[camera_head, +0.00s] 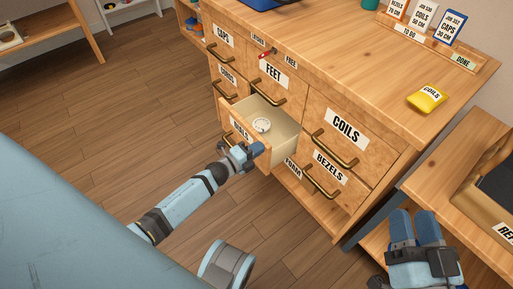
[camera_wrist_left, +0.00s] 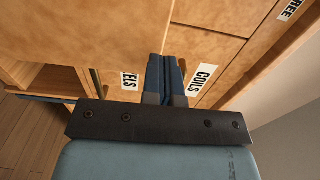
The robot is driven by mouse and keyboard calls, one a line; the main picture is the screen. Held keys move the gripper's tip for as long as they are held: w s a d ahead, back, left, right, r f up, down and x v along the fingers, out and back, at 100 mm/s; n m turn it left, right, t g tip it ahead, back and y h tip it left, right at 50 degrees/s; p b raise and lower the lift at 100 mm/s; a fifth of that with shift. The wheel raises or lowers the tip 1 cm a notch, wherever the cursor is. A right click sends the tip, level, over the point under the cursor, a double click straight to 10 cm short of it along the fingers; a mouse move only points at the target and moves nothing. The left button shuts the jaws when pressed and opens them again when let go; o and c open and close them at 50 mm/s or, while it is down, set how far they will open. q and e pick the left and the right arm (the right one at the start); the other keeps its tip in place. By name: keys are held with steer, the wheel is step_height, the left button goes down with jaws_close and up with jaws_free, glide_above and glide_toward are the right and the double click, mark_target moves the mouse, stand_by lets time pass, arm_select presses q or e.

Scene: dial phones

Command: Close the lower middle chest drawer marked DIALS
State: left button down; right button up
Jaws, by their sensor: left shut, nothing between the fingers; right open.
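The DIALS drawer (camera_head: 284,142) stands pulled out of the lower middle of the wooden chest. Its front label is partly hidden, and a round white dial (camera_head: 262,125) lies inside. My left gripper (camera_head: 245,152) is shut and empty at the right part of the drawer front, by its outer face; whether it touches cannot be told. In the left wrist view, its blue fingers (camera_wrist_left: 172,75) are together, pointing at the chest, with COILS and part of another label beyond. My right gripper (camera_head: 414,222) is open and empty, at the lower right, away from the drawer.
The chest has other closed drawers, including FEET (camera_head: 274,75), COILS (camera_head: 344,130) and BEZELS (camera_head: 327,168), with brass handles sticking out. A yellow COILS packet (camera_head: 428,99) lies on its top. A side table with a tray (camera_head: 464,200) stands right. Floor at left is clear.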

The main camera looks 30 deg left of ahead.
arm_select(q)
steer(key=b+x, duration=0.3)
steer(key=x, duration=1.2)
steer(key=shift+r+b, duration=0.25)
steer(key=shift+b, duration=0.15)
arm_select(e)
steer(key=f, duration=0.1)
steer(key=f+g, duration=0.1)
steer(key=f, duration=0.1)
steer(key=f+g, duration=0.1)
steer(key=f, duration=0.1)
steer(key=shift+a+f+n, duration=0.2)
steer(key=shift+a+n, duration=0.1)
